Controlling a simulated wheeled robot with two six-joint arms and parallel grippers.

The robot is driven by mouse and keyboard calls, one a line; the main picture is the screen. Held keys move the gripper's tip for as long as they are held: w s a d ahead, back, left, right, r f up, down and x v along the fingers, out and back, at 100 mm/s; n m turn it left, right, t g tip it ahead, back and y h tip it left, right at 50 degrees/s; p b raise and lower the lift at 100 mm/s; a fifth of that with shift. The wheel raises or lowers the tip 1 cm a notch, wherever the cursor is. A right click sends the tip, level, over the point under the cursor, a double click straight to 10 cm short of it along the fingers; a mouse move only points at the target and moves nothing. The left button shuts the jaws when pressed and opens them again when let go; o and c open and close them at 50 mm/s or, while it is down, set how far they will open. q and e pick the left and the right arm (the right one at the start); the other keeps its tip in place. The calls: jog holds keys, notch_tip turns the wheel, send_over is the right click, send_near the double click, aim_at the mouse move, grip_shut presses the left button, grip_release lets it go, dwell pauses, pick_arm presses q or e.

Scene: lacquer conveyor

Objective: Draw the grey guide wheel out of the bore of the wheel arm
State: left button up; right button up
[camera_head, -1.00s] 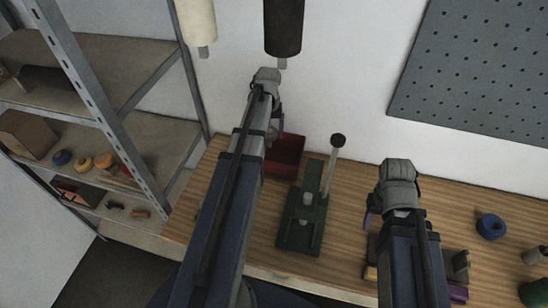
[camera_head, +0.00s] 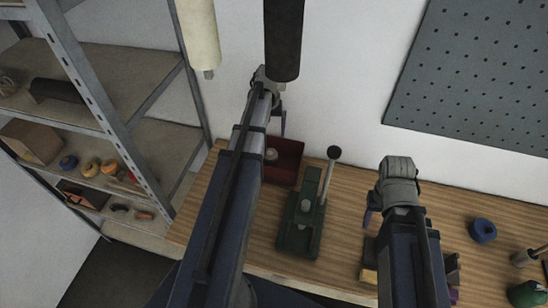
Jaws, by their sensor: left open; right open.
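I cannot clearly make out the grey guide wheel or the wheel arm. A small grey cylinder (camera_head: 523,258) with a pale shaft lies at the right edge, but I cannot tell whether it is either of them. My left gripper (camera_head: 283,124) is open and seen from behind, above the back of the bench by the red tray; its arm hides part of the bench. My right gripper (camera_head: 367,217) is open above the bench, right of the green fixture, and is partly hidden by its own wrist. I see nothing held in either gripper.
The green fixture (camera_head: 291,238) with a black-knobbed lever (camera_head: 333,153) stands mid-bench. The red tray (camera_head: 292,164) behind it holds a small pale round part (camera_head: 271,154). A blue ring (camera_head: 482,230) and a green object (camera_head: 526,294) lie right. Two rollers (camera_head: 284,40) hang above.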

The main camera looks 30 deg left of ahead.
pick_arm(q)
notch_tip(320, 180, up, 3)
jog(key=shift+f+p, duration=0.1)
jog(key=shift+p, duration=0.75)
pick_arm(e)
notch_tip(320, 180, up, 3)
jog(key=shift+f, duration=0.15)
pick_arm(q)
jog(key=shift+s, duration=0.1)
